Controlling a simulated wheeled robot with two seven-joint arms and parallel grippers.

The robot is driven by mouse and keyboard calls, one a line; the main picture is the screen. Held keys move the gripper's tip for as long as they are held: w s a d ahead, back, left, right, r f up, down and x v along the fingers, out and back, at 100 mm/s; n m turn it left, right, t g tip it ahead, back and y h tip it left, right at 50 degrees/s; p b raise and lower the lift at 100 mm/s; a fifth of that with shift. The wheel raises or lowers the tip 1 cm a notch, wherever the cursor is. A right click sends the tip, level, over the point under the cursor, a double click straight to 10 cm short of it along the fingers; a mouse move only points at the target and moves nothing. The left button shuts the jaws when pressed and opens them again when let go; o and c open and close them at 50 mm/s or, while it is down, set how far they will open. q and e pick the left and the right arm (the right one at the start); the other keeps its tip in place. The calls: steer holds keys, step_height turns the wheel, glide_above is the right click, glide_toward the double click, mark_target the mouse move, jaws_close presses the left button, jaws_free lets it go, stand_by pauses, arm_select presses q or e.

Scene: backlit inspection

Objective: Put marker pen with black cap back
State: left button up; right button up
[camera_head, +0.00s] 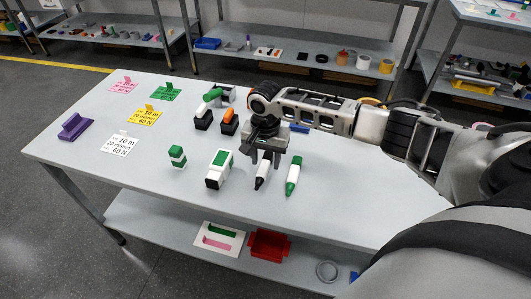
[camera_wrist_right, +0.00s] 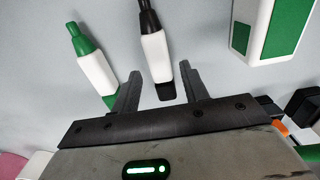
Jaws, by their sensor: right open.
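The marker pen with black cap (camera_head: 261,174) lies on the white table, with a white body and black ends. My right gripper (camera_head: 265,150) is open above its far end. In the right wrist view my right gripper's fingers (camera_wrist_right: 160,72) stand on either side of this marker (camera_wrist_right: 156,57), with gaps between. A similar green-capped marker (camera_head: 293,175) lies to its right in the head view; it also shows in the right wrist view (camera_wrist_right: 95,68). Black holders (camera_head: 203,121) (camera_head: 229,126) stand further back, with green and orange items at their tops. My left gripper is not in view.
A white and green block (camera_head: 219,168) and a green and white piece (camera_head: 177,157) stand left of the black marker. A purple block (camera_head: 75,127) and colored cards (camera_head: 144,117) lie further left. The table's front area is clear.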

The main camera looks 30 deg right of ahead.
mark_target(265, 163)
steer(key=shift+f, duration=0.15)
step_height(265, 163, up, 16)
stand_by(0.4)
steer(key=shift+a, duration=0.15)
